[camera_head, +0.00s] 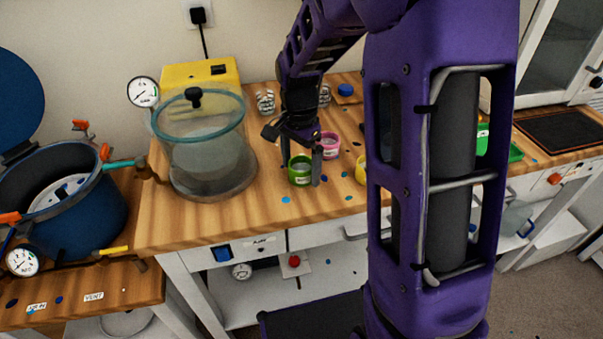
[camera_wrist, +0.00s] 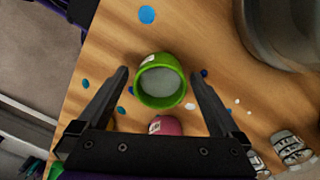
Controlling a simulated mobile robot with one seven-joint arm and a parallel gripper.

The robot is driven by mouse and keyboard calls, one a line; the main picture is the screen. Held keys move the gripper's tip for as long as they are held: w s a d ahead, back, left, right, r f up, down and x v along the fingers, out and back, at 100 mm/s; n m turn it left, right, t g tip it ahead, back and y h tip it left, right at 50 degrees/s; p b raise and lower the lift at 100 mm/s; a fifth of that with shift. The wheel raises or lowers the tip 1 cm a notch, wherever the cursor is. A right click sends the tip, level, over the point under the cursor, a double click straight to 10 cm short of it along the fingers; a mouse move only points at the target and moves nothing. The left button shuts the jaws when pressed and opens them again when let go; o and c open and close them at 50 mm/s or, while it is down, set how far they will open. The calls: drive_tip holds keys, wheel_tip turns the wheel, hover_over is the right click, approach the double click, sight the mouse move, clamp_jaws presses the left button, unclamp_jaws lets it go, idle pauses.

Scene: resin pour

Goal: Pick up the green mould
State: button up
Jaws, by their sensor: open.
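The green mould (camera_head: 300,172) is a small round cup standing upright on the wooden bench, near its front edge. In the wrist view the green mould (camera_wrist: 160,82) shows from above, with a pale grey inside and a white label on its rim. My gripper (camera_head: 302,178) is open, with its fingers pointing down at the mould. In the wrist view my gripper (camera_wrist: 160,80) has one finger on each side of the mould, with gaps between them and it. I cannot tell exactly how low the fingertips are.
A pink mould (camera_head: 329,145) stands close behind the green one, and a yellow mould (camera_head: 361,170) is partly hidden by my arm. A glass vacuum chamber (camera_head: 205,150) stands to the left. Clear jars (camera_head: 265,102) stand at the back. Blue resin spots dot the bench.

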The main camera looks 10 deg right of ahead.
drive_tip(key=c, duration=1.4)
drive_tip(key=shift+r, duration=0.15)
